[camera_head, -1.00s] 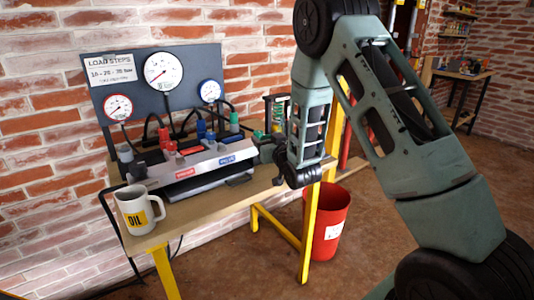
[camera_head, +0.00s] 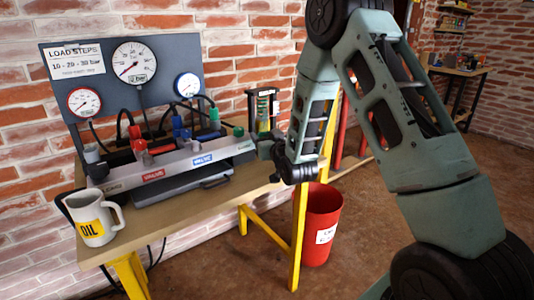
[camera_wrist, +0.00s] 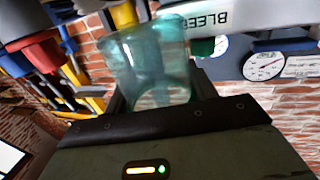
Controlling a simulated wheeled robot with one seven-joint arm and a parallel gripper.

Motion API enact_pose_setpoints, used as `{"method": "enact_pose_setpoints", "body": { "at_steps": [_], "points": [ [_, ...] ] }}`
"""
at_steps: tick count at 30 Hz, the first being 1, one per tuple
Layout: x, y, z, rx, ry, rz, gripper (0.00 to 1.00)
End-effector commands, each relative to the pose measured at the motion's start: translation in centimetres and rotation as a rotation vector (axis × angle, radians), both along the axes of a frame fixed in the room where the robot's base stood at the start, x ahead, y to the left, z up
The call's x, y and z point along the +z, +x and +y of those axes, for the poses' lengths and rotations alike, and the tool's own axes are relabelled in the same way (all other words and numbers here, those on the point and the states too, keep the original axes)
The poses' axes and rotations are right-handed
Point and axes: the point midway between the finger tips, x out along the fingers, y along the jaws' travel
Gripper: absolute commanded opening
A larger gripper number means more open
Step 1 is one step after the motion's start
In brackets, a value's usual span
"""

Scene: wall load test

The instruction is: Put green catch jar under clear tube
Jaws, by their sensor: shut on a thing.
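A translucent green catch jar (camera_wrist: 150,65) fills the middle of the wrist view. My gripper (camera_wrist: 155,90) is shut on it, with dark fingers at its sides. In the head view my gripper (camera_head: 266,147) is at the right end of the grey valve manifold (camera_head: 175,165); I cannot make out the jar there. The wrist view is tilted and shows the manifold's BLEED label (camera_wrist: 222,18) close to the jar, with a green knob (camera_wrist: 203,47) beside it. I cannot make out the clear tube in either view.
An OIL mug (camera_head: 92,222) stands at the bench's left front. Three gauges sit on the dark panel (camera_head: 105,62) behind the manifold. A black-framed stand (camera_head: 263,108) is behind my gripper. A red bin (camera_head: 320,225) is on the floor beside the yellow bench leg (camera_head: 299,235).

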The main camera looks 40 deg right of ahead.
Motion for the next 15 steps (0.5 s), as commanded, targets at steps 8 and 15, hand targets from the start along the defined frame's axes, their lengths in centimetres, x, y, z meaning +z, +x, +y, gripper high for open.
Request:
{"method": "enact_pose_setpoints", "body": {
  "at_steps": [8,15],
  "points": [
    [-3.7,0.0,0.0,0.000,0.000,0.002,0.33],
    [-4.3,0.0,0.0,0.001,0.000,-0.002,0.33]
  ]
}}
